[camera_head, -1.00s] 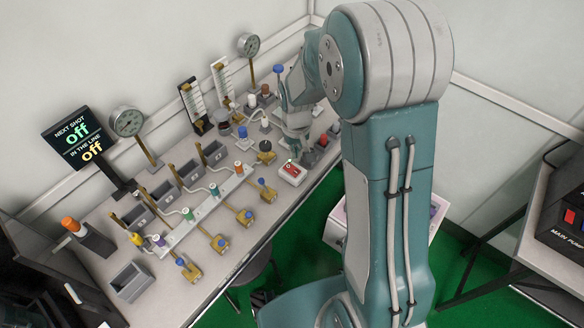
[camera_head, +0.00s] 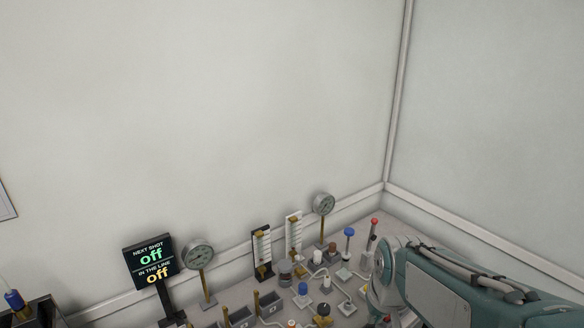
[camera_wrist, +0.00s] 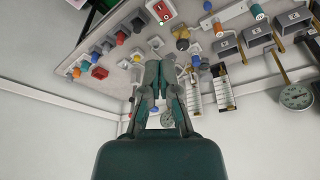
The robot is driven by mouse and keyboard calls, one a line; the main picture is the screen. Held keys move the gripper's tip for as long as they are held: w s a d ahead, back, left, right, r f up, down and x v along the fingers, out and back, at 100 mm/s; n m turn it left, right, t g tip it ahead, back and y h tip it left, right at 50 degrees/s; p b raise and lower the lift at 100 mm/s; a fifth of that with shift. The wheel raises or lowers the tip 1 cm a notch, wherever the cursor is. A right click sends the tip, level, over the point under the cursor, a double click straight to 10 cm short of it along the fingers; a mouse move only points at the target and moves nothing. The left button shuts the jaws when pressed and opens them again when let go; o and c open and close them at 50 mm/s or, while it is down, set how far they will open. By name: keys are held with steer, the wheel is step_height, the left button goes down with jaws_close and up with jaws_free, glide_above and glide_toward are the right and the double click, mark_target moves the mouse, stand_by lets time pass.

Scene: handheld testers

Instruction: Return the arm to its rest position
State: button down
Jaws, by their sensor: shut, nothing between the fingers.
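My arm (camera_head: 455,285) reaches in from the lower right of the head view, over the right end of the bench. My gripper cannot be made out in that view. In the wrist view, my gripper (camera_wrist: 168,58) is shut, with its fingers together and nothing between them. It points toward the bench (camera_wrist: 108,28), which looks upside down there. I cannot tell how far its tips are from the fittings behind them.
A dark sign (camera_head: 151,262) reading "off" twice, a round gauge (camera_head: 199,255) and a second gauge (camera_head: 323,204) stand along the wall. A blue-topped post (camera_head: 349,232) and a red-topped rod (camera_head: 374,222) stand close to my arm.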

steer(key=s+r+t, duration=0.2)
steer(key=s+r, duration=0.4)
steer(key=s, duration=0.5)
steer(key=shift+s+m+t, duration=0.3)
